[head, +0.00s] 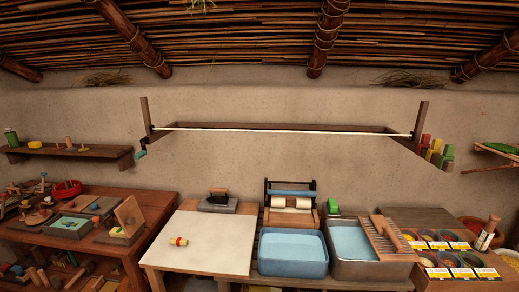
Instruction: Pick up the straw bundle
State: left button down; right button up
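Loose straw tufts also show high on the wall under the roof, one at the left (106,78) and one at the right (411,80). Neither of my grippers is in view, and nothing is seen touching the roll.
A flat iron-like block (218,201) sits behind the roll. A roller press (290,199), a blue tray (292,253) and a water basin (352,244) stand to its right. The left table (165,203) is crowded. A wooden frame with a white line (285,130) spans the wall above.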

aim_at(116, 232)
jog(key=u, duration=1.3)
